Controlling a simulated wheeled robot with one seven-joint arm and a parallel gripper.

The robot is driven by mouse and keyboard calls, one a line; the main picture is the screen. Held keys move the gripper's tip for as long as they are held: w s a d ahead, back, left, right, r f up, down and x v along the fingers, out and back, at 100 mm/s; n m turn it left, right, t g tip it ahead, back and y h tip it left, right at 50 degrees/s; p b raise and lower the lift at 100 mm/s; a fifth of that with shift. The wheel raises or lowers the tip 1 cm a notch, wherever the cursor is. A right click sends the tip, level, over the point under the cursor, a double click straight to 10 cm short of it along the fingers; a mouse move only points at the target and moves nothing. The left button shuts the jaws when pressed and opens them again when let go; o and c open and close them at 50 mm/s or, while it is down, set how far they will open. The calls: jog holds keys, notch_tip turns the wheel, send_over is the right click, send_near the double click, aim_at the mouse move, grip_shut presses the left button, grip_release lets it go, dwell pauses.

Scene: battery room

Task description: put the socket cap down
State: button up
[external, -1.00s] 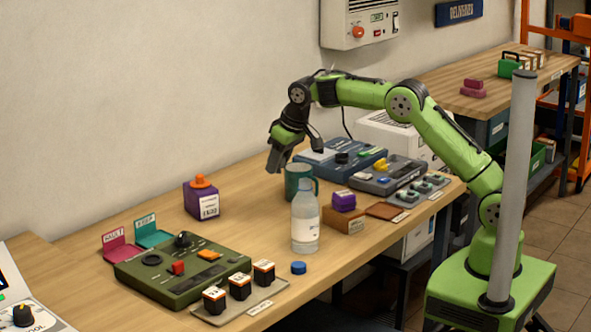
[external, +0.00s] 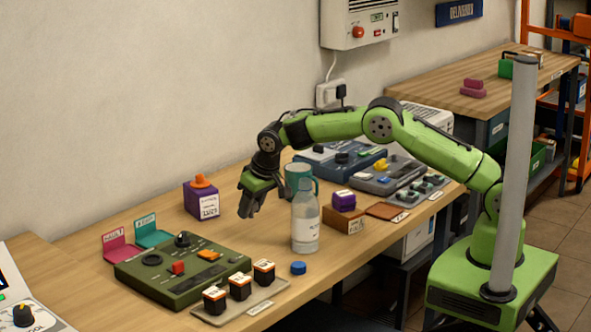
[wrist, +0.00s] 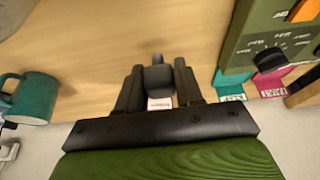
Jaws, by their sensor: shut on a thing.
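My gripper (external: 248,211) is shut on the socket cap (wrist: 158,77), a dark grey rounded piece between the two fingers in the wrist view. In the external view the gripper points down above the bench, left of the clear bottle and right of the purple box. The fingers hide most of the cap there, so its outline is hard to tell. The gripper appears to be above the wooden bench top (external: 150,222), though the exact gap is unclear. In the wrist view bare wood shows beyond the cap.
A green control panel (external: 190,268) lies front left, with pink (external: 119,250) and teal (external: 152,235) trays behind it. A purple box (external: 201,201), teal mug (external: 298,178) and bottle (external: 306,228) stand nearby. Clear wood lies between panel, box and bottle.

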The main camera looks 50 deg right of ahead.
aim_at(248, 241)
notch_tip(248, 241, down, 7)
jog(key=shift+f+b, duration=0.1)
jog(key=shift+b, duration=0.5)
jog(key=o, duration=1)
